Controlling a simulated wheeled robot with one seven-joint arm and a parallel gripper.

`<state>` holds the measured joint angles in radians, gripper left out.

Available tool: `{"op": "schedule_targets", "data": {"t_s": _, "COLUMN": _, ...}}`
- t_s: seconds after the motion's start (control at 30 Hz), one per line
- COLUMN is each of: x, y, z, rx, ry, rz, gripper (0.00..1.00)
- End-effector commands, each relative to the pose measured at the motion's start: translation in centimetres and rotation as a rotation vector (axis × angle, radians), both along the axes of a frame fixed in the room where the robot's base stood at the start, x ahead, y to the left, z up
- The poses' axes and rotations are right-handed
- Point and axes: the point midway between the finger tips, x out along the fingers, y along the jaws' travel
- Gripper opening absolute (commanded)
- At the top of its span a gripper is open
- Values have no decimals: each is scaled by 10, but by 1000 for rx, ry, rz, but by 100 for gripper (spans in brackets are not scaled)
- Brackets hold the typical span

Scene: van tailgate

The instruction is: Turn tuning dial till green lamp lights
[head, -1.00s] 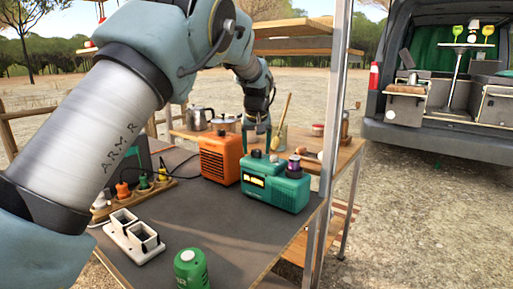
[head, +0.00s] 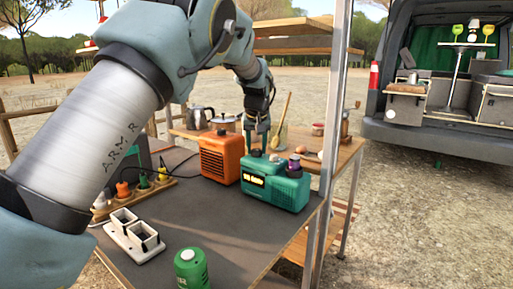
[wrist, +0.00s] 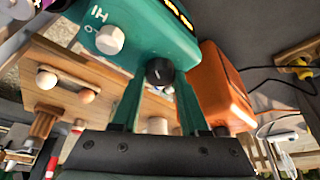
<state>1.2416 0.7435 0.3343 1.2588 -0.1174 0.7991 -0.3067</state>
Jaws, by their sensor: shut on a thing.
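A teal radio (head: 285,192) with a lit yellow display (head: 253,181) stands near the far right edge of the dark table; its teal body (wrist: 140,35) fills the upper wrist view. A dark round dial (wrist: 160,71) sits on its top, between the tips of my gripper (wrist: 158,80). My gripper (head: 259,147) reaches down from above and is shut on this dial. A pale round knob (wrist: 110,40) is on the radio beside the dial, apart from my fingers. I cannot make out a lit green lamp in either view.
An orange box (head: 221,157) stands close left of the radio. A purple-topped item (head: 294,163) is at the radio's right end. A metal post (head: 331,120) rises on the right. A green can (head: 191,268) and a white double holder (head: 133,232) are nearer on the table.

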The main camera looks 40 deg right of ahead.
Motion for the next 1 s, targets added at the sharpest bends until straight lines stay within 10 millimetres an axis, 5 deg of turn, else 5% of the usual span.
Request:
{"op": "schedule_targets", "data": {"t_s": 0.6, "x": 3, "y": 2, "z": 0, "rx": 1, "ry": 2, "rz": -334, "gripper": 0}}
{"op": "schedule_targets", "data": {"t_s": 0.93, "x": 2, "y": 1, "z": 0, "rx": 1, "ry": 0, "rz": -354, "gripper": 0}}
{"op": "schedule_targets", "data": {"t_s": 0.97, "x": 2, "y": 1, "z": 0, "rx": 1, "ry": 0, "rz": -354, "gripper": 46}}
{"op": "schedule_targets", "data": {"t_s": 1.0, "x": 2, "y": 1, "z": 0, "rx": 1, "ry": 0, "rz": -352, "gripper": 50}}
